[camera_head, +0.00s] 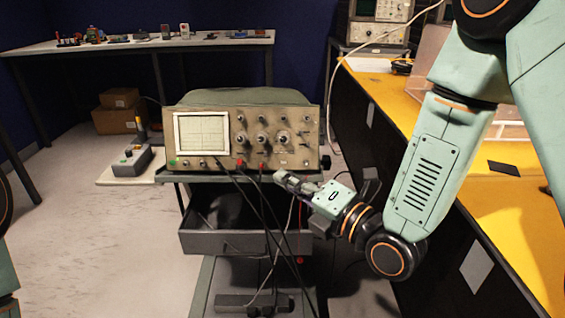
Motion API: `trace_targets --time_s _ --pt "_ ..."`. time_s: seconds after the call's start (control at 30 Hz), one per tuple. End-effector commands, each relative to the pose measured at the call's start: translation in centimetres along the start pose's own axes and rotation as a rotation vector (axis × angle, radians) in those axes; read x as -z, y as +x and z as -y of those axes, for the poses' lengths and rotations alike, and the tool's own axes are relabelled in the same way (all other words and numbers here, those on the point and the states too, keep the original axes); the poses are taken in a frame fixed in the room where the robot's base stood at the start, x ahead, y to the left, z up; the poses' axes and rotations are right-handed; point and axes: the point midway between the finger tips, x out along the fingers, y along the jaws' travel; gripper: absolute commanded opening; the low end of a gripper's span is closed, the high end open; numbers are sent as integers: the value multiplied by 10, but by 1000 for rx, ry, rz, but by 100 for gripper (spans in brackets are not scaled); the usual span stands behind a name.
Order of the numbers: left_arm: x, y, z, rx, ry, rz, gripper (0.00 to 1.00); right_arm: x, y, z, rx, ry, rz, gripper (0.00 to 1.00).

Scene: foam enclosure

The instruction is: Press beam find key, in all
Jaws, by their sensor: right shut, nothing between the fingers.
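An oscilloscope (246,135) stands on a small cart (235,178), its front panel facing me. Its screen (202,134) is on the left, and several knobs fill the panel to the right. Small buttons sit in a row below the screen; I cannot read which is the beam find key. My right gripper (282,178) is shut and empty, in front of the panel's lower right part and just below it. I cannot tell whether it touches anything. My left gripper is out of view; only a bit of my left arm shows at the left edge.
Dark cables (250,215) hang from the panel's front past an open drawer (222,242). A grey control box (127,160) rests on a side board at left. A yellow-topped bench (395,95) runs along the right, close to my right arm.

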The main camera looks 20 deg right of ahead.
Motion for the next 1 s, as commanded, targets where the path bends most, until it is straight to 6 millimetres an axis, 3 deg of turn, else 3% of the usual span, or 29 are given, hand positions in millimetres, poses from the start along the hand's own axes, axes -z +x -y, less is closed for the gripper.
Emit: trace_targets --time_s 0.7,1.0 --pt "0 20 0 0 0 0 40 -39 53 40 0 1 0 0" --pt "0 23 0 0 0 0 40 -46 62 46 1 2 -1 0"
